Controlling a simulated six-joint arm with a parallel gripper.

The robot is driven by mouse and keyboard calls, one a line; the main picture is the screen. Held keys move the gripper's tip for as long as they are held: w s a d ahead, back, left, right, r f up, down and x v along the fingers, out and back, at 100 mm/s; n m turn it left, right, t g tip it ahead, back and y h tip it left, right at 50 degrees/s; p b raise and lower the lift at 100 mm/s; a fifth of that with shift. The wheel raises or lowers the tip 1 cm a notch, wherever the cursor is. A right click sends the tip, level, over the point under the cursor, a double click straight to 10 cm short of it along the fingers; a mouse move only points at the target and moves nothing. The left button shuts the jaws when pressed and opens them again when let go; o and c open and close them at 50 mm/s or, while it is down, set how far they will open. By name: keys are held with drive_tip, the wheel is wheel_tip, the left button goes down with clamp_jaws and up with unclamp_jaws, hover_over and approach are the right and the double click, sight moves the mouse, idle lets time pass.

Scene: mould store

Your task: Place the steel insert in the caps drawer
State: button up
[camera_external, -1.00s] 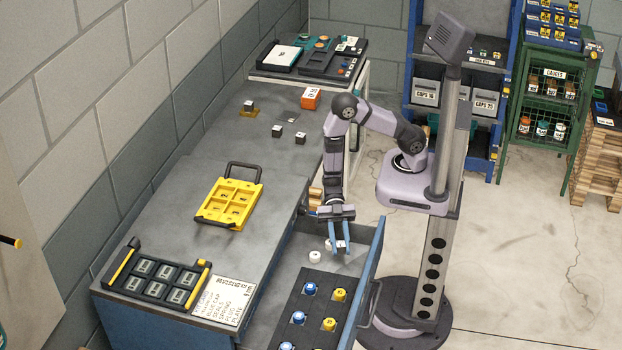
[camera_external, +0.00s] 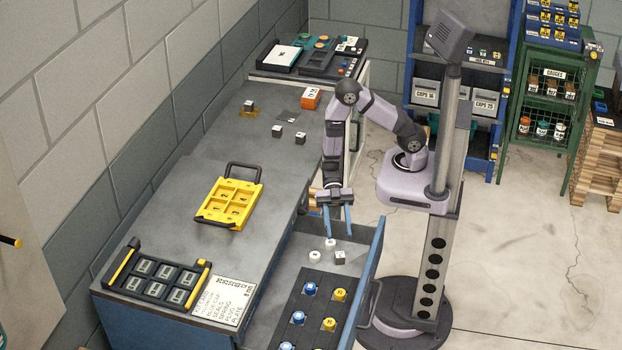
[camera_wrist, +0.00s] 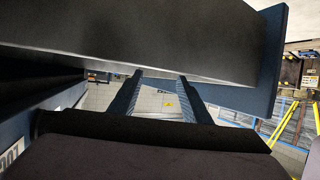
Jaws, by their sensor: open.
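The steel insert (camera_external: 340,257), a small grey block with a dark mark, sits on the floor of the open caps drawer (camera_external: 361,285), beside two white caps (camera_external: 330,243) and (camera_external: 315,256). My gripper (camera_external: 340,236) is above and behind the insert, fingers pointing down, open, with nothing seen between the fingers. In the wrist view the two fingers (camera_wrist: 163,100) are apart with a gap between them; the insert is not visible there.
A black tray (camera_external: 290,308) of blue and yellow caps fills the drawer's near part. A yellow tray (camera_external: 215,216) and a black rack (camera_external: 128,290) sit on the bench. Similar blocks (camera_external: 277,131) and (camera_external: 300,138) stand farther back. The drawer's blue front rises at right.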

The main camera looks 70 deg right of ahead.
drive_tip(key=shift+v, duration=1.25)
